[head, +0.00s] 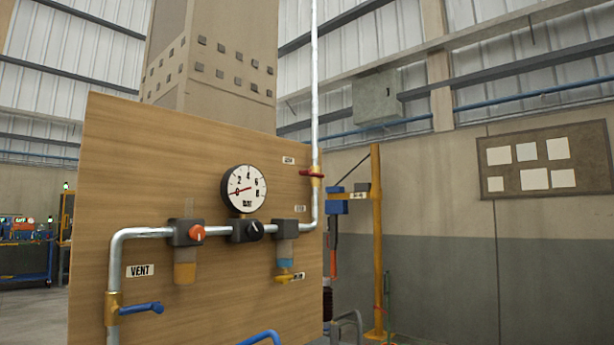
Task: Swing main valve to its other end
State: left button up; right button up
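A wooden panel (150,180) carries grey pipework in the head view. On the vertical pipe at its right edge sits a brass valve with a red lever (311,174). The lever lies roughly level, across the pipe. Small labels (288,160) and (300,208) stand left of it, one above and one below; they are too small to read, so I cannot confirm this is the main valve. At the lower left, a brass valve with a blue lever (141,308) sits below a VENT label (140,271); this lever points right. Neither gripper is in view.
A round gauge (244,188) reads near its low end. Below it are an orange-red knob (196,233), a black knob (254,230) and filter bowls. A blue curved bar (262,338) shows at the bottom edge. A yellow post (377,240) stands right of the panel.

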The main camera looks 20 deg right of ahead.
aim_at(314, 174)
jog(key=l+u, duration=0.45)
jog(key=l, duration=1)
jog(key=k, duration=0.05)
